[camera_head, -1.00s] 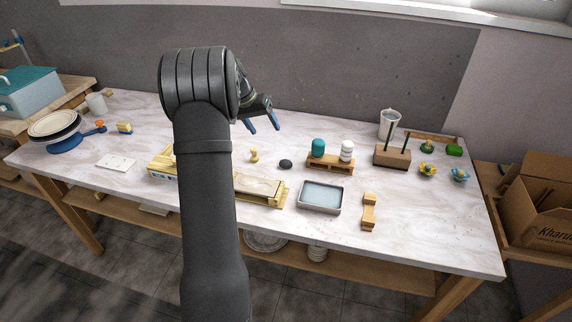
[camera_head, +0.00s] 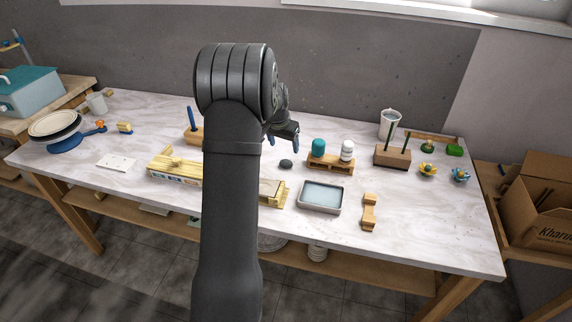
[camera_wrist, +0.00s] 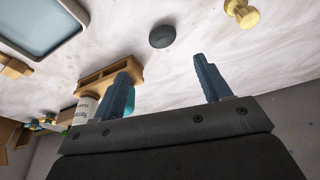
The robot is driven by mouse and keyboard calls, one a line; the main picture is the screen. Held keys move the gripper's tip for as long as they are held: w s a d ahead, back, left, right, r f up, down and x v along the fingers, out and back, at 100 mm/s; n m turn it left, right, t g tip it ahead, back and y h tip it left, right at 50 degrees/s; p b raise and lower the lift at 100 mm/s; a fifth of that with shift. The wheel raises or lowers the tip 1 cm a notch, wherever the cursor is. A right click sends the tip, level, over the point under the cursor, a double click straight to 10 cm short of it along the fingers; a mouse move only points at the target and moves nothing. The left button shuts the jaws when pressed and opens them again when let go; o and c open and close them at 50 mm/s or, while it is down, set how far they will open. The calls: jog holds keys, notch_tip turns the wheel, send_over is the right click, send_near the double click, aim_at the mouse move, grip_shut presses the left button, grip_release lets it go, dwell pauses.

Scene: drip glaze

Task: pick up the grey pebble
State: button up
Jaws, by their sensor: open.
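The grey pebble (camera_head: 285,163) is a small dark oval stone lying on the marble table top, left of the small wooden pallet. It also shows in the wrist view (camera_wrist: 162,36), beyond the fingertips and between their lines. My gripper (camera_head: 283,141) is behind the pebble in the head view, apart from it and partly hidden by my arm. In the wrist view its two blue fingers (camera_wrist: 160,68) are spread wide with nothing between them.
The pallet (camera_head: 331,169) carries a teal jar (camera_head: 318,148) and a white jar (camera_head: 347,151). A shallow grey tray (camera_head: 320,211) stands in front. A yellow knob-shaped piece (camera_wrist: 243,13) lies near the pebble. The marble around the pebble is bare.

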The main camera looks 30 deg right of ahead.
send_over(286, 161)
jog(key=s, duration=0.1)
jog(key=f, duration=0.2)
jog(key=a+f, duration=0.1)
jog(key=f, duration=0.1)
jog(key=shift+f, duration=0.2)
jog(key=shift+x, duration=2.7)
jog(key=shift+w+a, duration=0.15)
jog(key=shift+w, duration=0.05)
jog(key=c, duration=1.1)
